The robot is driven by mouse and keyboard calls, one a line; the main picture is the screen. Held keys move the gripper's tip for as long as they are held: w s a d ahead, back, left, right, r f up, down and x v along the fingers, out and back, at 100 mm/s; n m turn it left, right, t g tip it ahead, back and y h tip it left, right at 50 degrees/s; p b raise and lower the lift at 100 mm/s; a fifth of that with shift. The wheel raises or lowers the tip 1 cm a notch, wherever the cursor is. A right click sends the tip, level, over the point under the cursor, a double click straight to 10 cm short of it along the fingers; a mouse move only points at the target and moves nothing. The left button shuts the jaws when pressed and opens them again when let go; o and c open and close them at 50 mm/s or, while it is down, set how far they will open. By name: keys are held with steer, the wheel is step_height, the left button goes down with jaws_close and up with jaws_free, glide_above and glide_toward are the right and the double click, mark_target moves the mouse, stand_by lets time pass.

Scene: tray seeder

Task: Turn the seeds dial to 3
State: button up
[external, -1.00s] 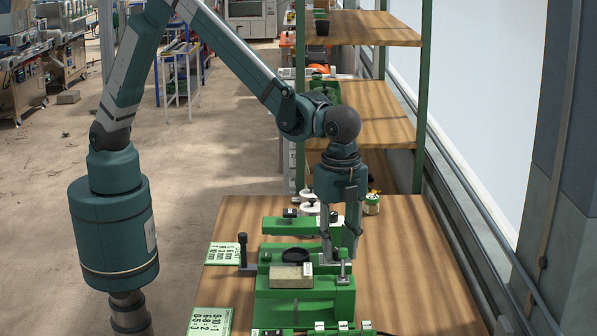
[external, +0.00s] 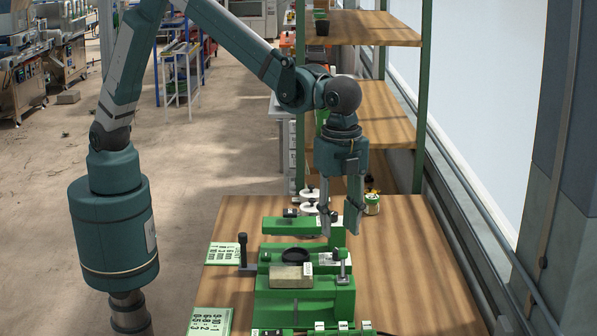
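My gripper (external: 340,234) is above the back right part of the green seeder (external: 318,303) on the wooden table. Its two fingers point down and are spread apart, with nothing seen between them. A small upright post with a grey knob (external: 341,254) stands on the seeder just below the fingers. Two white round parts (external: 309,196) lie behind the seeder, left of the gripper, partly hidden by it. I cannot tell which part is the seeds dial, and no dial setting can be read.
A tan block (external: 291,276) and a dark round bowl (external: 296,255) sit on the seeder. A black-handled lever (external: 243,250) stands at its left, near printed number cards (external: 233,254). A small jar (external: 372,203) stands behind right. The table's right side is clear.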

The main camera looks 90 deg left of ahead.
steer(key=shift+r, duration=2.8)
steer(key=s+a+r+n+t+h, duration=0.1)
steer(key=s+a+r+n+t, duration=0.3)
steer(key=a, duration=1.1)
steer(key=s+a+r+n+g, duration=0.15)
steer(key=s+a+r, duration=0.4)
steer(key=a, duration=0.85)
steer(key=s+a+f+n+t, duration=0.2)
steer(key=s+a+n, duration=0.2)
steer(key=s+a, duration=0.6)
steer(key=s+a+f+n+t+y+b, duration=0.1)
steer(key=s+a+f+n+t, duration=0.1)
steer(key=s+a, duration=0.7)
steer(key=shift+s+a+f+n+t, duration=0.35)
steer(key=shift+a+f+n, duration=0.45)
steer(key=shift+a+n, duration=0.15)
